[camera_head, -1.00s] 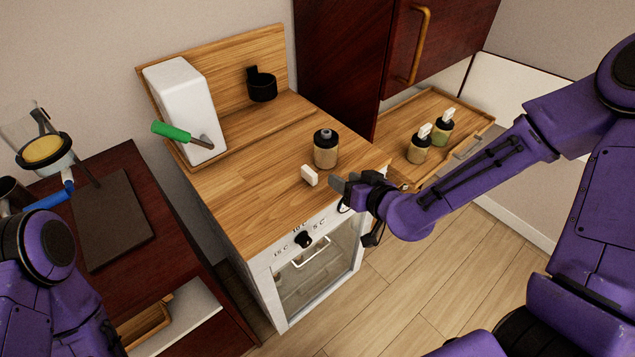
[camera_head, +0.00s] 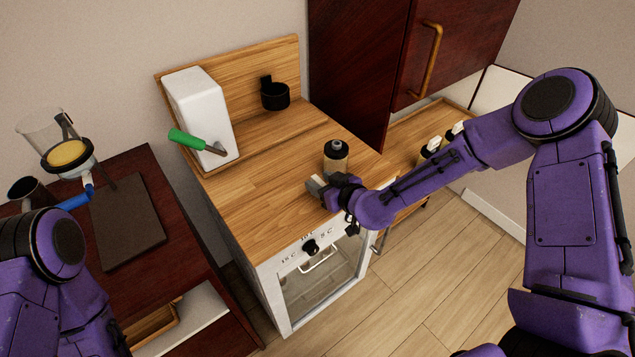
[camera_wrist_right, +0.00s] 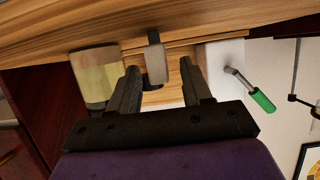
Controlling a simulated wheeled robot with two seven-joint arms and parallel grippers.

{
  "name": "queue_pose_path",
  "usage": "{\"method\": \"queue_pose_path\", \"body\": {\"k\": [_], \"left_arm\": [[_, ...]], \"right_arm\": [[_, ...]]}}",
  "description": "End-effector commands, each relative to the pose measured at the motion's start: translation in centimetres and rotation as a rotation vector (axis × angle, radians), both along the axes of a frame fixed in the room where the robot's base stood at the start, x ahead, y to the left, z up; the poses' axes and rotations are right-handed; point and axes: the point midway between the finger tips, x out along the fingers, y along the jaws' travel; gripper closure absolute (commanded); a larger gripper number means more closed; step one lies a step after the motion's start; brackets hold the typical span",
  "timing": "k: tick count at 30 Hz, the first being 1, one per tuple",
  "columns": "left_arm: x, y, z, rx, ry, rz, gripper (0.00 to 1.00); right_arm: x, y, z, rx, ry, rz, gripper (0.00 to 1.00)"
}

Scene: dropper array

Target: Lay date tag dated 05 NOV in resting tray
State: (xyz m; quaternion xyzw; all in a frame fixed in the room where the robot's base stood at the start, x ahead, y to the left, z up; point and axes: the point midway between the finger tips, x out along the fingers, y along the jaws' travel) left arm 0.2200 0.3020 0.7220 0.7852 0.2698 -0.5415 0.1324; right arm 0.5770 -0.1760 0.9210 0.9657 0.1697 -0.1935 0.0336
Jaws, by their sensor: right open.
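My right gripper (camera_head: 322,188) is open at the front of the wooden counter, beside a tan dropper bottle (camera_head: 337,157) with a black cap. A small pale tag (camera_head: 313,185) is at its fingertips, partly hidden by them. In the right wrist view a small grey piece (camera_wrist_right: 156,62), apparently this tag, shows between the open fingers (camera_wrist_right: 165,88). The bottle (camera_wrist_right: 97,78) is left of the fingers there. No date is readable. I cannot tell which surface is the resting tray. My left gripper is out of view.
A white box (camera_head: 203,115) with a green-handled tool (camera_head: 187,140) and a black cup (camera_head: 275,96) stand behind. Two tagged bottles (camera_head: 430,150) are in a wooden tray (camera_head: 403,158) at right, partly behind my arm. A dark board (camera_head: 125,220) lies left. The counter's middle is clear.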

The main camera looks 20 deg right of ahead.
Motion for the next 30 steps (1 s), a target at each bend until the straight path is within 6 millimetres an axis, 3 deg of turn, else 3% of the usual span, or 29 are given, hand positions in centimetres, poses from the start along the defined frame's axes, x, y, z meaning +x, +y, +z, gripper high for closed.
{"method": "queue_pose_path", "body": {"k": [4,8,9,22,28,30], "left_arm": [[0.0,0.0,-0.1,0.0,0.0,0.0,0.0],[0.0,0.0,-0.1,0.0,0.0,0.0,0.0],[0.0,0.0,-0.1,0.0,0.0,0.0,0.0],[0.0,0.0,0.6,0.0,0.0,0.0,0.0],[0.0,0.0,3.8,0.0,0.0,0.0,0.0],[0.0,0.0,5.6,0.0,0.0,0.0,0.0]], "right_arm": [[0.0,0.0,0.0,0.0,0.0,0.0,0.54],[0.0,0.0,0.0,0.0,0.0,0.0,0.97],[0.0,0.0,0.0,0.0,0.0,0.0,1.0],[0.0,0.0,0.7,0.0,0.0,0.0,1.0],[-0.1,0.0,4.5,-0.001,-0.003,0.001,1.0],[-1.6,0.6,6.3,-0.001,0.002,0.004,1.0]]}}
